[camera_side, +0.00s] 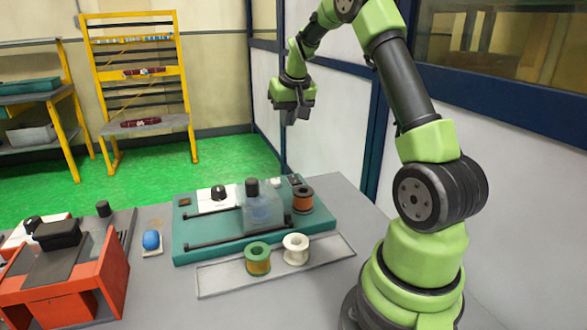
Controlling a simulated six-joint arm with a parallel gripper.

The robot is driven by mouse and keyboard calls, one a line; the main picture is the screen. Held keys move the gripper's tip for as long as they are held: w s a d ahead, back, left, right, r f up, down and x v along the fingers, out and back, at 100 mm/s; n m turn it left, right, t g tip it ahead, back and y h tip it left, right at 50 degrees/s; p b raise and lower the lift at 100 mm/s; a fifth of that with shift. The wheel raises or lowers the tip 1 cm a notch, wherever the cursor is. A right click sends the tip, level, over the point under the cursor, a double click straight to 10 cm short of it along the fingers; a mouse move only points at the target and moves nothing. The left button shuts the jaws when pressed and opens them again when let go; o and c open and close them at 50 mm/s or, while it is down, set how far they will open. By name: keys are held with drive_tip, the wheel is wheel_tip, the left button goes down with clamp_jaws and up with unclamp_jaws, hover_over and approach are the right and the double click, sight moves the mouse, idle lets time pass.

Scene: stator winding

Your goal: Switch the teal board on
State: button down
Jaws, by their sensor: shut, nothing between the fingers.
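The teal board (190,249) lies flat on the grey table. On it I see a white panel with a black knob (218,192) at the back left, and a clear cover (270,220) with a black cap near the middle. A small dark block (294,180) sits at its back right corner. I cannot tell from this view which part is the switch or how it is set. My gripper (291,117) is shut and empty, high above and behind the board's back right, touching nothing.
A copper-wound spool (302,200) sits at the board's right end. A green-and-copper spool (258,259) and a white spool (295,249) stand on a grey tray (222,281) in front. A blue object (151,240) and a red machine (68,290) are to the left.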

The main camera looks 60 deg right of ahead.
hover_over(294, 178)
drive_tip(key=s+a, duration=0.2)
drive_tip(key=s, duration=0.1)
wheel_tip(294, 178, down, 4)
drive_tip(key=shift+w+a+r+g, duration=0.1)
drive_tip(key=shift+w+a+g, duration=0.1)
drive_tip(key=shift+w+g, duration=0.1)
drive_tip(key=x, duration=1.3)
drive_tip(key=shift+s+a+f, duration=0.15)
drive_tip(key=shift+s+f, duration=0.1)
drive_tip(key=shift+f, duration=0.3)
drive_tip(key=shift+f, duration=0.1)
drive_tip(key=shift+w+f, duration=0.15)
drive_tip(key=shift+f, duration=0.15)
drive_tip(key=shift+s+a+r, duration=0.25)
drive_tip(key=shift+s+a, duration=0.25)
drive_tip(key=shift+s, duration=0.1)
